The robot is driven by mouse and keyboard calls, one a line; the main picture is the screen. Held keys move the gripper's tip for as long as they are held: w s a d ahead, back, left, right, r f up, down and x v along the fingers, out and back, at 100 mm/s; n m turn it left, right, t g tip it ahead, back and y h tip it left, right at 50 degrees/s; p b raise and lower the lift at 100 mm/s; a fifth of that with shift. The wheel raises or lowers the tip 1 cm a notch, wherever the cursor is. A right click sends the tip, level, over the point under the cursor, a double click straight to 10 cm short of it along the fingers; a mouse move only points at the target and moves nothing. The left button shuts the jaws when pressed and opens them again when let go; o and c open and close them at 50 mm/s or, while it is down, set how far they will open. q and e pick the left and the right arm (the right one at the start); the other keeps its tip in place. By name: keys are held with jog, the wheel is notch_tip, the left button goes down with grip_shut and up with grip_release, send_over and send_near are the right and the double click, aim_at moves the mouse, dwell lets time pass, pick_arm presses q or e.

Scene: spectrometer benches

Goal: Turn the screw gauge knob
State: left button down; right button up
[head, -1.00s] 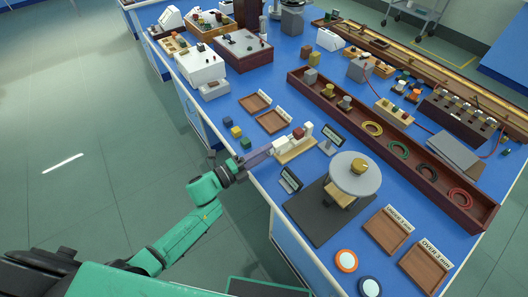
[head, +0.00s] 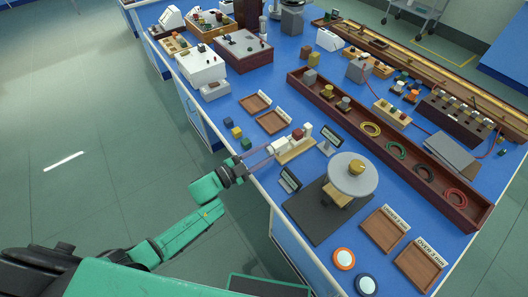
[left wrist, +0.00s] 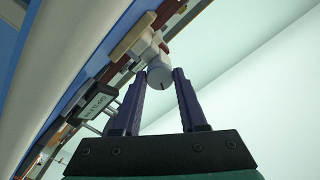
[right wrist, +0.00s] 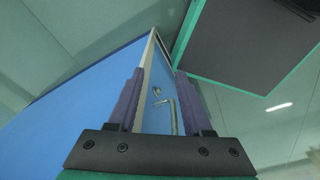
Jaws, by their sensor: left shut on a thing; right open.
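The screw gauge (head: 290,148) stands on a pale wooden base near the left edge of the blue bench, in the middle of the head view. Its light grey round knob (left wrist: 160,77) shows in the left wrist view, with a dark mark on its face. My left gripper (head: 271,151) reaches in from the left, level with the knob. Its two purple fingers (left wrist: 161,80) are shut on the knob, one on each side. My right gripper (right wrist: 157,80) is open and empty, away from the gauge, beside the blue bench side.
Small cubes (head: 236,132) and wooden trays (head: 272,122) lie to the left and behind. A round platform (head: 352,174) stands to the right. The floor at left is clear.

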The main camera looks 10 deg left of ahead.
pick_arm(q)
jog(key=n, duration=0.5)
jog(key=shift+f+p, duration=0.15)
jog(key=shift+p, duration=0.25)
jog(key=shift+n, duration=0.3)
jog(key=shift+c, duration=2.2)
grip_release()
jog(key=b+v, duration=0.1)
jog(key=v, duration=1.3)
jog(key=shift+s+a, duration=0.25)
jog(key=shift+a, duration=0.05)
